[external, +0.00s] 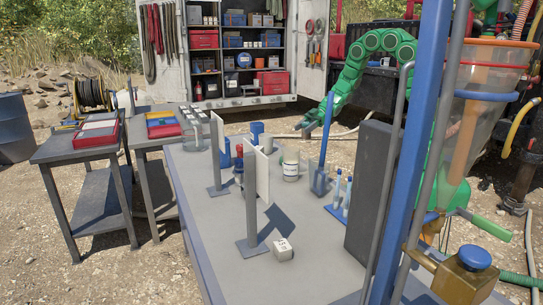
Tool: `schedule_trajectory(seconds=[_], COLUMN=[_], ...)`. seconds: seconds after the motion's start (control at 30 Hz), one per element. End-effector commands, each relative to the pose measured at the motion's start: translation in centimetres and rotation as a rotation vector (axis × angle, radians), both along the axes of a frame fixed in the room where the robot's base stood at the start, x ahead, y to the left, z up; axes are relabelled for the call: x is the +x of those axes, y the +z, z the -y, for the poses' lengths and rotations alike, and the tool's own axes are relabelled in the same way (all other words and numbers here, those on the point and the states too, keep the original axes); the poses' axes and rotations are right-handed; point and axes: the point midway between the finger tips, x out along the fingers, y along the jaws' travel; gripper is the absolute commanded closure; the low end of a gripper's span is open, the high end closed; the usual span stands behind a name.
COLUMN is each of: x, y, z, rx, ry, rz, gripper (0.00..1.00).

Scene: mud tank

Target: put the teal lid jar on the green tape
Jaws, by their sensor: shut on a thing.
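My gripper (312,122) is at the end of my green arm, above the far part of the grey table (212,253). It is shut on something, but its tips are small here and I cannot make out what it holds. A pale jar (291,172) stands upright on the table below and left of my gripper. Its lid colour is unclear, so I cannot tell whether it is the teal lid jar. I cannot make out the green tape; upright panels hide part of the table.
A tall blue tool (321,182) stands right of the pale jar, close to my gripper. Two white panels on grey posts (252,222) rise from the table. A small pale block (283,250) lies near the front. A dark upright slab (370,190) stands at the right.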

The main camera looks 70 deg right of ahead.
Motion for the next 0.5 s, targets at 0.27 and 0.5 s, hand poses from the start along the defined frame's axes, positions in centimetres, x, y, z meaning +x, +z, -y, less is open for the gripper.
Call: schedule_trajectory(seconds=[0.27, 0.5], x=[3.4, 5.2], y=[-1.5, -3.6], z=[-0.4, -0.6], rx=[0.001, 0.004], ry=[0.001, 0.001], rz=[0.000, -0.002], gripper=[0.79, 0.79])
